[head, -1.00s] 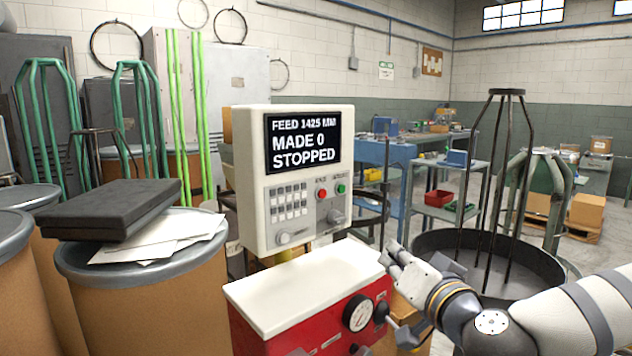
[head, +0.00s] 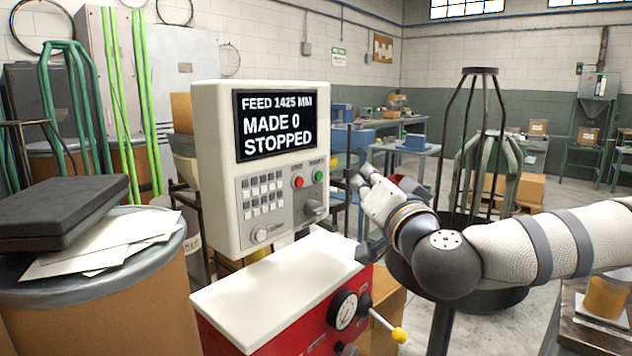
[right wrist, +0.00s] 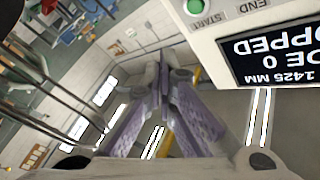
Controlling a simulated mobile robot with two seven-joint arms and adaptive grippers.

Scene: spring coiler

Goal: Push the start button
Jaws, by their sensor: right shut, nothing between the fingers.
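The green start button (head: 318,176) is at the upper right of the control panel on the off-white machine head (head: 212,150), beside a red button (head: 298,181). In the right wrist view the green button (right wrist: 195,6) is at the top edge, with an upside-down START label beneath it. The screen (head: 275,125) reads FEED 1425 MM, MADE 0, STOPPED. My right gripper (head: 360,175) is shut and empty, to the right of the panel at about button height in the picture, apart from the button. Its fingers (right wrist: 165,62) come together in the wrist view. My left gripper is out of view.
A red machine base with a white top (head: 275,285) stands below the panel, with a gauge and a yellow-knobbed lever (head: 398,335). A drum (head: 150,300) with papers and a black case is at left. A dark wire-coil stand (head: 480,75) rises behind my right arm.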

